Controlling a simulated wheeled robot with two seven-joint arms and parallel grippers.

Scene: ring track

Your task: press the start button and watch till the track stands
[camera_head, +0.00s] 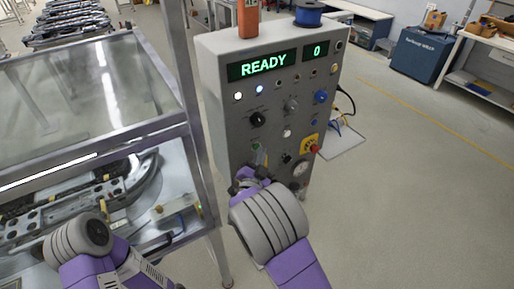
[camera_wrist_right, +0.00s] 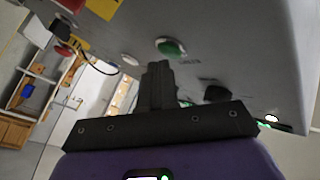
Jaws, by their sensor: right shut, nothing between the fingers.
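A grey control box (camera_head: 225,95) stands in the middle of the head view. Its green display (camera_head: 264,65) reads READY, with a 0 on the smaller display (camera_head: 317,50). My right gripper (camera_head: 258,160) is shut and empty in front of the lower panel. A green button shows in the right wrist view (camera_wrist_right: 171,47), just beyond the fingertips (camera_wrist_right: 158,68); I cannot tell whether they touch. The curved dark ring track (camera_head: 150,182) lies partly visible inside the framed enclosure at left. My left arm shows at lower left, but its gripper does not.
The enclosure's metal frame (camera_head: 188,110) stands close left of the box. A red knob (camera_head: 315,149) on a yellow plate is right of my gripper. A blue cabinet (camera_head: 420,55) and shelves stand at the back right. The floor at right is clear.

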